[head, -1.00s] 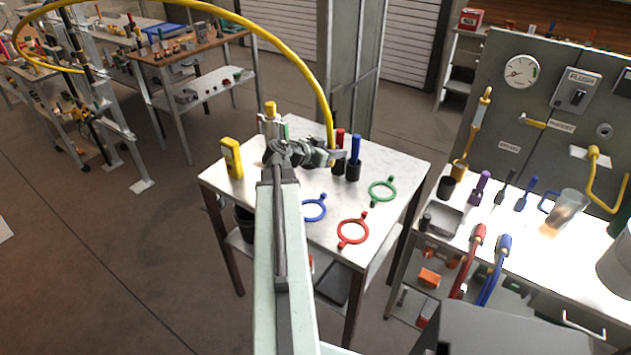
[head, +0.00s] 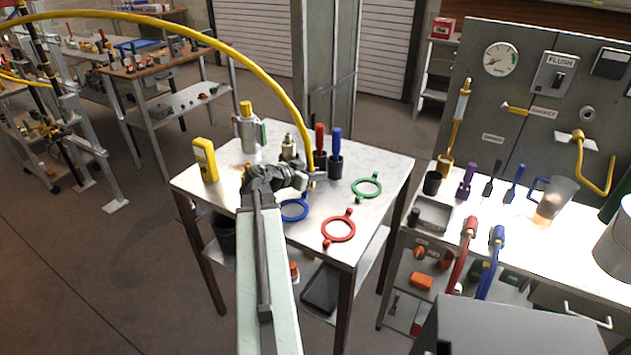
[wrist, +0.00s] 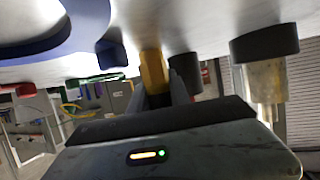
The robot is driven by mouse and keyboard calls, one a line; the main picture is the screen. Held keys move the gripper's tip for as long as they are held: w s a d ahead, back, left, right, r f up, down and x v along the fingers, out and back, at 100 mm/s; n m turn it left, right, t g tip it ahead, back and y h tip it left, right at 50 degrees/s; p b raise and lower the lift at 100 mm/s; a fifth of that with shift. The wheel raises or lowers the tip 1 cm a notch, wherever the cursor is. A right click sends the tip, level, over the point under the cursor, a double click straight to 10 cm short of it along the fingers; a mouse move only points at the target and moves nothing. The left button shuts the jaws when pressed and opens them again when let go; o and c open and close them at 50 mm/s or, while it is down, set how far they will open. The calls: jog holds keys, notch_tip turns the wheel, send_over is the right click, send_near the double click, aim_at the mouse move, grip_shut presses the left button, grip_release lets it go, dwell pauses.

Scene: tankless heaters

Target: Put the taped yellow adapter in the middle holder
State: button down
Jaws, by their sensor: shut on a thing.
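My gripper (head: 311,181) is shut on a yellow piece at the end of the long yellow hose (head: 258,57). The piece, the yellow adapter (wrist: 153,72), stands between the jaws in the wrist view; I cannot make out its tape. My gripper is low over the steel table (head: 230,185), just beyond the blue ring (head: 293,210). Behind it are two black cups, one with a red-handled tool (head: 319,137) and one with a blue-handled tool (head: 336,141). A brass fitting (head: 288,149) stands left of them. I cannot tell which is the middle holder.
A yellow meter (head: 205,160) and a metal canister with a yellow cap (head: 248,127) stand on the left. A green ring (head: 366,187) and a red ring (head: 338,229) lie on the right. A bench (head: 515,225) with tools stands further right.

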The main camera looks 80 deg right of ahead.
jog(key=c, duration=1.6)
grip_release()
jog(key=shift+f, duration=0.1)
jog(key=o, duration=0.4)
